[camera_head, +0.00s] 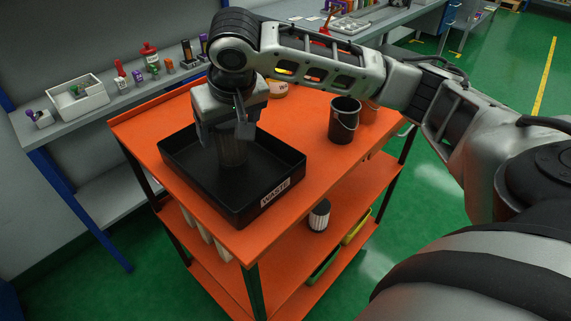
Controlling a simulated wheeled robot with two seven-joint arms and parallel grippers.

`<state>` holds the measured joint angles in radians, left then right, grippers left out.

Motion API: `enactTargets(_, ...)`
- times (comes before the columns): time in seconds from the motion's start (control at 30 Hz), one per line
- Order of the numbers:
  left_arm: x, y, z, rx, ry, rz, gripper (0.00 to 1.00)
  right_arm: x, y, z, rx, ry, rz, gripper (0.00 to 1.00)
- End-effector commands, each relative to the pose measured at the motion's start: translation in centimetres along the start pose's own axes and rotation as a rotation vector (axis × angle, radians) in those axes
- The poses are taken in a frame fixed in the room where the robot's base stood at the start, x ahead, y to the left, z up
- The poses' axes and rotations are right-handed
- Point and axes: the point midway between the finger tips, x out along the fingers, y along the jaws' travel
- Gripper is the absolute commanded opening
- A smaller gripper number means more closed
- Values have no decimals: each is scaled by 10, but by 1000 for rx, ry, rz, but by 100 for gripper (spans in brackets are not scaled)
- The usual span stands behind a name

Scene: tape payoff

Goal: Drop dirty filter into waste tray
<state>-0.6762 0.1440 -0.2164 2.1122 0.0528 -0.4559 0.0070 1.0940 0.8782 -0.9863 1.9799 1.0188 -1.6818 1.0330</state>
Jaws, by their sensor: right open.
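The black waste tray (290,187), with a white WASTE label on its front wall, sits on the top of the orange cart. The dirty filter (232,154), a dark grey-brown cylinder, is upright inside the tray area. My right gripper (224,134) points down over the tray, its fingers open on either side of the filter's upper part. The gripper hides the filter's top, and I cannot tell if the fingers touch it. My left gripper is out of view.
A white pleated filter (319,215) with dark ends stands on a lower shelf. A grey bench (128,97) with small items runs behind left.

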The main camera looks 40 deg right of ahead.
Motion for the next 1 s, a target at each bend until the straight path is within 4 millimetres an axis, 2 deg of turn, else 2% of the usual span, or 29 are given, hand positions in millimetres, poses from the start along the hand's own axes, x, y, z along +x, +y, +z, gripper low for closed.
enactTargets(0.17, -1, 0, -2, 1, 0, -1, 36, -19, -1, -1, 0, 5, -2, 76)
enactTargets(0.5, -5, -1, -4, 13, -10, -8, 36, -100, -1, -2, -2, 7, -4, 76)
enactTargets(0.73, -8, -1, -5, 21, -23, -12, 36, -145, 0, -2, 0, 7, 1, 76)
enactTargets(1.0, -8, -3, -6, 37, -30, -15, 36, -160, 0, 0, 0, 2, 0, 76)
